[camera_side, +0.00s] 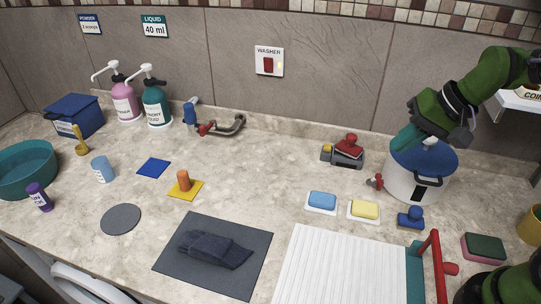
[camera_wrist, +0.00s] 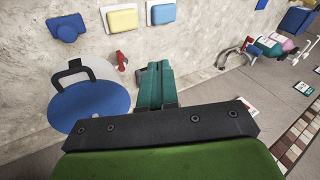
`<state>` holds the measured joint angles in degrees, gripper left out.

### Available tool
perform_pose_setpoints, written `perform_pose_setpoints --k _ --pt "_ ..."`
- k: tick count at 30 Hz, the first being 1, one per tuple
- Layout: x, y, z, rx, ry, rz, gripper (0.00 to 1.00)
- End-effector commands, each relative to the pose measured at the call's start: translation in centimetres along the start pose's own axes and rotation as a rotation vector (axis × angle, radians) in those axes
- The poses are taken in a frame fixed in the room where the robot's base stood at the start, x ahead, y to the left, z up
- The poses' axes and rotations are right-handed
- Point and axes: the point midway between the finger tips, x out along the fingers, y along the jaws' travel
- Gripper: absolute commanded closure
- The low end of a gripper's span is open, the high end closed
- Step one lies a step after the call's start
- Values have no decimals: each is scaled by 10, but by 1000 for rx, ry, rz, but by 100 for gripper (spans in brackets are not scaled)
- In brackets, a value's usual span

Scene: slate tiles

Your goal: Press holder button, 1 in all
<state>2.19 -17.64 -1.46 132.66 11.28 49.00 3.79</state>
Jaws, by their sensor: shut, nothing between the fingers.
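In the wrist view the closed fingers (camera_wrist: 155,72) are seen from behind, right of the pot's lid. A grey holder-like device (camera_side: 345,156) with a red top (camera_side: 348,146) and a small yellow part (camera_side: 326,149) stands near the wall, left of my gripper. I cannot tell which part is its button. My fingers look apart from it in the side view.
A white pot (camera_side: 408,187) with a blue lid (camera_wrist: 90,112) and red tap stands close by. Blue (camera_side: 322,200) and yellow (camera_side: 365,210) soaps and a blue stamp-like object (camera_side: 410,218) lie in front. A washer switch (camera_side: 269,61) is on the wall.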

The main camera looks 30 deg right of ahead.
Motion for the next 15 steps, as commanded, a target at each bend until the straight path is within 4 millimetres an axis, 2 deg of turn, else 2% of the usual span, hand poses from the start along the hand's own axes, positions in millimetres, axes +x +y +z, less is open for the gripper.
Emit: perform_pose_setpoints --k 6,15 --pt "51 -22 -52 322 -53 -50 100" --pt "132 -35 -132 841 -53 -142 100"
